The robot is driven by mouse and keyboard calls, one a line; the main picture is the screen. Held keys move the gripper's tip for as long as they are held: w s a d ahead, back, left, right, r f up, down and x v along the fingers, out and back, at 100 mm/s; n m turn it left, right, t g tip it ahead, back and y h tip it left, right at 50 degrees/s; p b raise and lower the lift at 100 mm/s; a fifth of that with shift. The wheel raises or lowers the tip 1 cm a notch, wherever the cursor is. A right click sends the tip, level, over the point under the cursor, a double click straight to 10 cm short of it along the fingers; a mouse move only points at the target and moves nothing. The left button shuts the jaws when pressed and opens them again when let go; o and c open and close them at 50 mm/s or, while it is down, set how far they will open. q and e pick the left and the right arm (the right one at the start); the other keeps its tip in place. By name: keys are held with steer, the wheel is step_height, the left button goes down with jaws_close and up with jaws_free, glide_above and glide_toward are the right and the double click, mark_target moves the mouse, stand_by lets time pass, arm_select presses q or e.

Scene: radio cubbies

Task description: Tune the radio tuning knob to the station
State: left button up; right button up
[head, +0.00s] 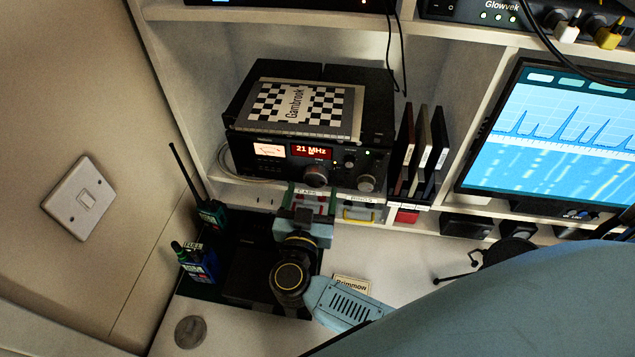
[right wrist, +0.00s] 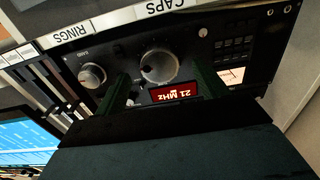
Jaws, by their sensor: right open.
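The black radio (head: 310,158) sits in a shelf cubby, with a red display (head: 312,152) reading 21 MHz and a lit meter beside it. The large silver tuning knob (head: 316,176) is below the display. A smaller knob marked BAND (head: 366,183) is to its right. In the right wrist view the front is upside down, with the tuning knob (right wrist: 158,66) between my two green fingers and the band knob (right wrist: 92,75) outside them. My right gripper (head: 311,192) is open, just in front of and below the tuning knob. I cannot tell whether the fingers touch it. My left gripper is out of view.
A checkered booklet (head: 305,105) lies on the radio. Upright dark cases (head: 425,150) stand to its right, and a monitor (head: 560,145) beyond. A CAPS label (right wrist: 165,8) marks the shelf edge. Handheld radios (head: 210,213) stand at left; bare desk shows in front.

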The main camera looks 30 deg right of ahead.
mark_target(316, 177)
steer(key=shift+x, duration=1.05)
steer(key=shift+w+d, duration=0.15)
steer(key=c, duration=1)
steer(key=shift+o, duration=0.2)
steer(key=shift+m+p, duration=0.35)
steer(key=shift+m, duration=0.55)
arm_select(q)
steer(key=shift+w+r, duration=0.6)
arm_select(e)
steer(key=m, duration=0.3)
steer(key=o, duration=1)
steer(key=shift+c, duration=0.2)
